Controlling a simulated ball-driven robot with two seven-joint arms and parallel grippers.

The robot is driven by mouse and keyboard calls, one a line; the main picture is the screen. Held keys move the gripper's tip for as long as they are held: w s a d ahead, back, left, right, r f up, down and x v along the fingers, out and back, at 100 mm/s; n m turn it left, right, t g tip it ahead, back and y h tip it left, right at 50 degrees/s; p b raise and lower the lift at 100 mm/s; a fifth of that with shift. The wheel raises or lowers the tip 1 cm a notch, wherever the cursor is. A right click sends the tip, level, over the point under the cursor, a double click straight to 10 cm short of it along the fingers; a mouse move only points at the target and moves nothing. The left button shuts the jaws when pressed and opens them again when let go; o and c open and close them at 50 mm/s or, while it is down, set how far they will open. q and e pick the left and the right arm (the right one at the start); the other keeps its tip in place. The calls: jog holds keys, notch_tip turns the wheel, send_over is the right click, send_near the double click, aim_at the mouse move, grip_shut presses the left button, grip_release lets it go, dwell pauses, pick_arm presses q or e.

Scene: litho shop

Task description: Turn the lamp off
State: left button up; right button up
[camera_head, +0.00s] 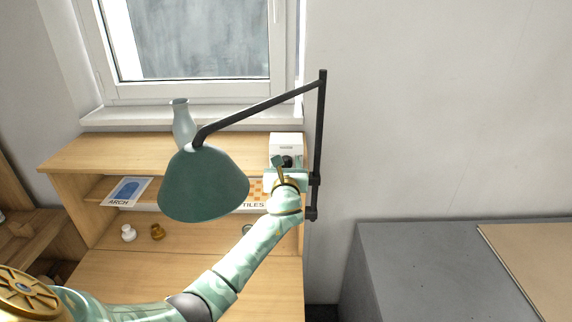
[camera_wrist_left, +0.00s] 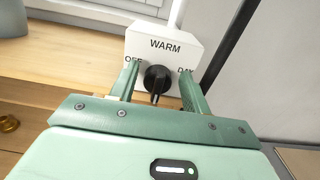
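The lamp has a green shade (camera_head: 203,186) on a dark jointed arm (camera_head: 262,104). A white switch box (camera_head: 286,140) stands on the wooden shelf beside the lamp's upright. In the left wrist view the box (camera_wrist_left: 160,45) reads WARM at the top, OFF at left and DAY at right, the side labels partly hidden by my fingers. Its black knob (camera_wrist_left: 157,79) has a grip bar standing roughly upright. My left gripper (camera_wrist_left: 160,72) is open, one finger on each side of the knob, with gaps visible; it also shows in the head view (camera_head: 283,166). My right gripper is out of view.
A glass vase (camera_head: 182,124) stands behind the shade. An ARCH card (camera_head: 127,191), a TILES card (camera_head: 257,190) and small white (camera_head: 128,233) and brass (camera_head: 157,231) pieces are on the wooden desk. A grey cabinet (camera_head: 410,270) is at right.

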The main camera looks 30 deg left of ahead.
pick_arm(q)
jog(key=c, duration=0.7)
jog(key=shift+f+n, duration=0.1)
jog(key=shift+n, duration=0.3)
jog(key=n+b, duration=0.2)
jog(key=n, duration=0.4)
jog(key=a+f+n+b, duration=0.1)
jog(key=n+b, duration=0.1)
jog(key=n, duration=0.4)
jog(key=s+f+n+b, duration=0.1)
jog(key=n+b, duration=0.1)
jog(key=n, duration=0.4)
jog(key=shift+a, duration=0.15)
jog(key=n, duration=0.2)
jog(key=shift+f+n+b, duration=0.2)
jog(key=shift+n+b, duration=0.1)
jog(key=shift+b, duration=0.05)
jog(key=shift+w+f+n, duration=0.1)
jog(key=shift+n, duration=1)
jog(key=shift+b, duration=0.3)
jog(key=shift+c, duration=0.2)
